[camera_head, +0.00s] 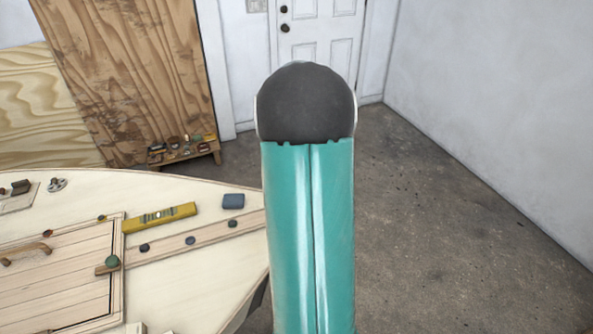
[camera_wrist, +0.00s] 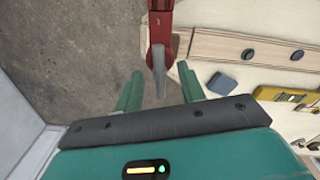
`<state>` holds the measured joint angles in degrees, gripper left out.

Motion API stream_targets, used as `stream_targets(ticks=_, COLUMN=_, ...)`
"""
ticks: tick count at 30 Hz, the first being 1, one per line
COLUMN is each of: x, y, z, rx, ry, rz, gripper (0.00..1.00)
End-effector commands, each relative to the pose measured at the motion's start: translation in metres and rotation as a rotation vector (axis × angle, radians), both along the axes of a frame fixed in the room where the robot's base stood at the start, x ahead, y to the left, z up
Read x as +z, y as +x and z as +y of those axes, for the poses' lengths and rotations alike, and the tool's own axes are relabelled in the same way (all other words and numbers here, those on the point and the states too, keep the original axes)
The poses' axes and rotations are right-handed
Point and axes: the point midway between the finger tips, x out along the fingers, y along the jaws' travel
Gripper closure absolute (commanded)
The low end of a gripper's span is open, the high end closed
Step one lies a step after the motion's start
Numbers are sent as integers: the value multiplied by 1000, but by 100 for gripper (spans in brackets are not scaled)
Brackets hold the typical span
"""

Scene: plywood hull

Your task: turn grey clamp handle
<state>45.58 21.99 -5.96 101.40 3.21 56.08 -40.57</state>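My gripper (camera_wrist: 160,74) shows in the wrist view with its two green fingers apart. In the head view my teal arm covers the middle, and neither the clamp nor my gripper can be seen.
The pale plywood hull (camera_head: 200,290) fills the lower left. On it are a yellow level (camera_head: 160,217), a blue-grey block (camera_head: 233,201), a wooden strip (camera_head: 205,236) with dark knobs and a hatch (camera_head: 55,275). Bare floor (camera_head: 450,220) lies to the right, before a white wall (camera_head: 500,90).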

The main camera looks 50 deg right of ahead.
Motion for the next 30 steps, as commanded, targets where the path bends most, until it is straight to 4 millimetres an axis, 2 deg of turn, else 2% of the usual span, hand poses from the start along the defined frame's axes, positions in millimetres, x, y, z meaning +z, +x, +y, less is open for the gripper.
stream_targets(ticks=5, x=16, y=0, z=-1, rx=0, ry=-4, rz=-3, gripper=60)
stream_targets(ticks=15, x=88, y=0, z=0, rx=1, ry=-5, rz=-4, gripper=60)
stream_targets(ticks=21, x=124, y=-1, z=0, rx=0, ry=-3, rz=-3, gripper=60)
stream_targets(ticks=25, x=135, y=-2, z=0, rx=0, ry=-1, rz=-1, gripper=60)
stream_targets(ticks=30, x=138, y=-2, z=1, rx=0, ry=0, rz=0, gripper=60)
